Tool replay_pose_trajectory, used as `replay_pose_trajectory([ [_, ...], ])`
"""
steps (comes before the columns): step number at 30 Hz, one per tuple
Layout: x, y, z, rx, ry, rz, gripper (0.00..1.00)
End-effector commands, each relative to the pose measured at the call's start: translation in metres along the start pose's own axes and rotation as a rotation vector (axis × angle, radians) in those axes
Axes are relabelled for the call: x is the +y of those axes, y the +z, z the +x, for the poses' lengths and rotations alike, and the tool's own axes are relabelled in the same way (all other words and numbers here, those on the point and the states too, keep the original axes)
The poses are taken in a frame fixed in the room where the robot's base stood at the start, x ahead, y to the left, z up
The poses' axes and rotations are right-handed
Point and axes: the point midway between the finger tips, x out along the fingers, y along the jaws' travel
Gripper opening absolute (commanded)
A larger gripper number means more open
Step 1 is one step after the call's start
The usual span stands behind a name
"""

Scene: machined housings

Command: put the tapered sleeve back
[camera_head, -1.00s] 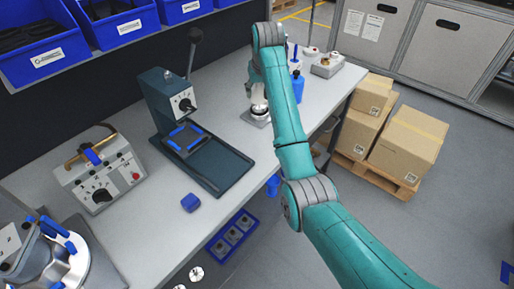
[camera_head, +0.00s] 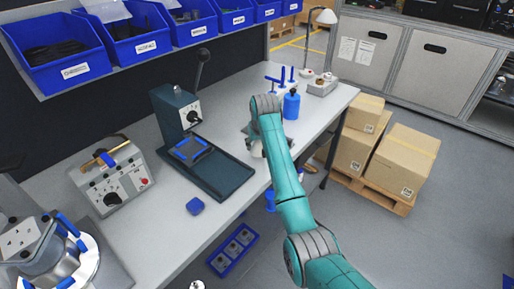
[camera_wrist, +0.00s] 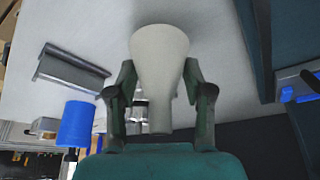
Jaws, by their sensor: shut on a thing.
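The tapered sleeve (camera_wrist: 160,58) is a plain pale-grey cone in the wrist view, its wide end at the top and its narrow end at the bottom. My gripper (camera_wrist: 160,92) is shut on it, one finger on each side. The bench top (camera_wrist: 215,50) shows behind it, and the gap between them is hard to judge. A shiny metal part (camera_wrist: 139,108) is partly hidden behind the sleeve. In the head view my arm mostly covers the gripper, and the sleeve cannot be made out clearly there.
A blue bottle (camera_head: 291,105) stands beyond my arm; a lever press (camera_head: 190,130) stands to the left. A grey angled block (camera_wrist: 70,68) lies on the bench. Cartons (camera_head: 402,158) stand right.

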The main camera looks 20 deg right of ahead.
Motion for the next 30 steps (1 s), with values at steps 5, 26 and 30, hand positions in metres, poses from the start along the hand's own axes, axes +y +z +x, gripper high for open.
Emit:
replay_pose_trajectory([
  [5, 0.000, 0.006, 0.016, 0.000, 0.000, 0.000, 0.16],
  [26, 0.000, 0.007, 0.018, 0.001, 0.000, 0.000, 0.76],
  [30, 0.000, 0.006, 0.015, 0.002, 0.000, 0.000, 0.76],
])
